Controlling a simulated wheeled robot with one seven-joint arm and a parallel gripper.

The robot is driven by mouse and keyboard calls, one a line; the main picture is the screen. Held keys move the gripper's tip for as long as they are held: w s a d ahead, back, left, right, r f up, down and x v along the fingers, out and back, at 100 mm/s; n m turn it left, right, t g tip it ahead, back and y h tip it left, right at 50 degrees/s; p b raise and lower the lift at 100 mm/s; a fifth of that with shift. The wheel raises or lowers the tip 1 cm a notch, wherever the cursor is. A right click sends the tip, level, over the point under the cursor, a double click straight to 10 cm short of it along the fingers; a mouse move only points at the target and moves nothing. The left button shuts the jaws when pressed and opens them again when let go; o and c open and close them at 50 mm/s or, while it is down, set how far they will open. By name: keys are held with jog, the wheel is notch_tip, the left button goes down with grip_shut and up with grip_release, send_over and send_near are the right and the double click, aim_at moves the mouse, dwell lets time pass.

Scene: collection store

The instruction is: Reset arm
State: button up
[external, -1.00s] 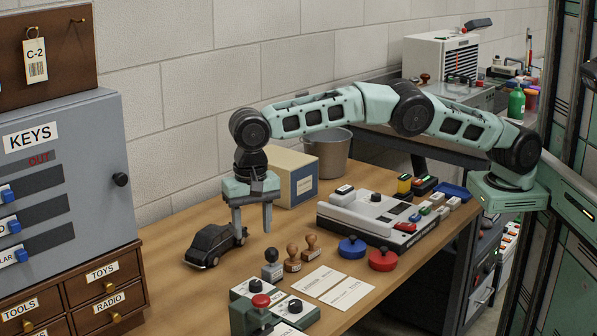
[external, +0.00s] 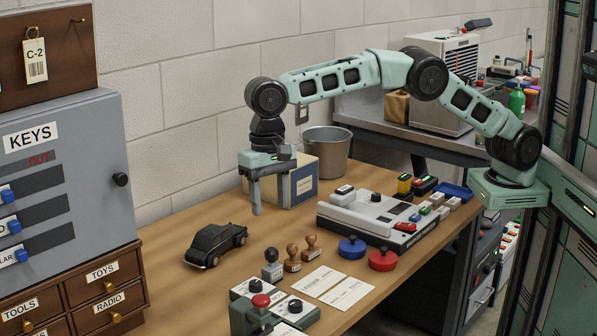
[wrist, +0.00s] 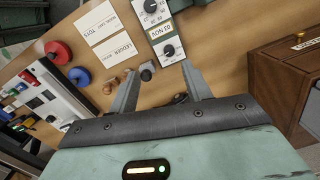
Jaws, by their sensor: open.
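My gripper (external: 257,205) hangs pointing down above the wooden table (external: 185,245) in the external view, with open fingers and nothing between them. My arm arches from its base at the right over the table. A black toy car (external: 214,245) stands on the table below and left of the gripper, apart from it. In the wrist view my open gripper (wrist: 160,100) shows both fingers spread, and the car is mostly hidden behind the gripper body.
A box (external: 303,185) and a metal bucket (external: 327,150) stand behind the gripper. Stamps (external: 292,258), ink pads (external: 383,260), cards (external: 347,293) and a white-topped device (external: 370,215) lie to the right. A key cabinet (external: 60,180) stands at the left.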

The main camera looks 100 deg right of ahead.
jog(key=s+a+r+n, duration=0.1)
jog(key=s+a+n, duration=0.15)
jog(key=s, duration=0.55)
jog(key=s+a+r+n+y+p, duration=0.15)
jog(key=s+n, duration=0.25)
jog(key=s, duration=0.4)
jog(key=s+a+r+n+h, duration=0.1)
jog(key=s+r+n, duration=0.1)
jog(key=s+n, duration=0.35)
jog(key=s+d+f+n, duration=0.2)
jog(key=s+d+n, duration=0.1)
jog(key=s, duration=0.9)
jog(key=s+d+f+n, duration=0.2)
jog(key=s+d+n, duration=0.2)
jog(key=s, duration=0.9)
jog(key=shift+f+h+p, duration=0.3)
jog(key=shift+f+h, duration=0.1)
jog(key=shift+h, duration=0.05)
